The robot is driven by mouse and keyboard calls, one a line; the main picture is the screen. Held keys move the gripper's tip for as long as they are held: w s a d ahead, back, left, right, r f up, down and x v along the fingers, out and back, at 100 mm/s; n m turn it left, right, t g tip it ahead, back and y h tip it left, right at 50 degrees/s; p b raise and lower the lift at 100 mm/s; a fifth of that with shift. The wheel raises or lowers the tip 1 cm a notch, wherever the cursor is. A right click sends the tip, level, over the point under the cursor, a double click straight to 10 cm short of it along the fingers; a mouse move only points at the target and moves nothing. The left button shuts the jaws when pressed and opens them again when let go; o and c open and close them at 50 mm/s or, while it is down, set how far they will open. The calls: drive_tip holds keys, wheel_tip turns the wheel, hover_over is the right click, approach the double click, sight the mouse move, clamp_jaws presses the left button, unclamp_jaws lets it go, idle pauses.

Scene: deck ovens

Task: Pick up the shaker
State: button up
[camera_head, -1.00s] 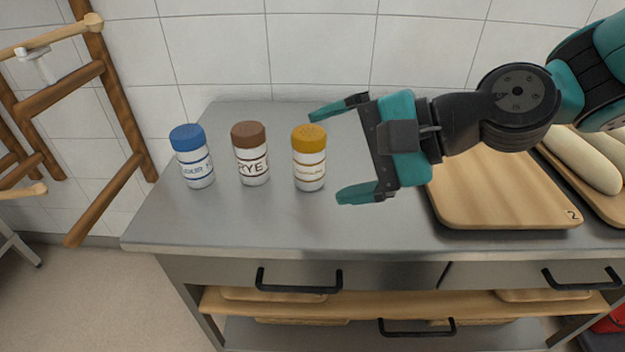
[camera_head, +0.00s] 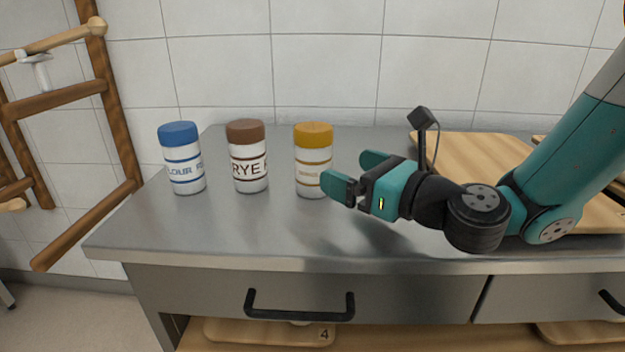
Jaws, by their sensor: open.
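Three shakers stand upright in a row on the steel counter (camera_head: 240,230). The blue-lidded shaker (camera_head: 185,172) is at the left, its label starting with "FLOUR" or similar. The brown-lidded shaker (camera_head: 248,172), labelled "RYE", is in the middle. The yellow-lidded shaker (camera_head: 313,172) is at the right; its small label is too blurred to read. My gripper (camera_head: 357,174) is open and empty, just right of the yellow-lidded shaker, with its fingers pointing left toward it. The near fingertip is close to the shaker's right side; I cannot tell whether it touches.
A wooden board (camera_head: 470,150) lies at the back right behind my arm. A tiled wall stands behind the counter. A wooden rack (camera_head: 60,100) is at the left. Drawers with a black handle (camera_head: 300,305) are below the front edge. The counter's front left is clear.

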sight(317, 166)
wheel_tip(317, 166, down, 2)
drive_tip(key=shift+b, duration=0.45)
drive_tip(key=shift+w+a+r+p, duration=0.2)
drive_tip(key=shift+r+p, duration=0.1)
drive_tip(key=shift+p, duration=0.1)
drive_tip(key=shift+p+x, duration=0.6)
drive_tip(key=shift+x, duration=0.2)
drive_tip(key=p+x, duration=0.3)
drive_tip(key=x, duration=0.2)
drive_tip(key=shift+r, duration=0.1)
drive_tip(key=shift+w+a, duration=0.1)
drive_tip(key=shift+a, duration=0.1)
drive_tip(key=c, duration=1.1)
wheel_tip(317, 166, up, 20)
drive_tip(key=p, duration=0.9)
drive_tip(key=shift+p, duration=0.4)
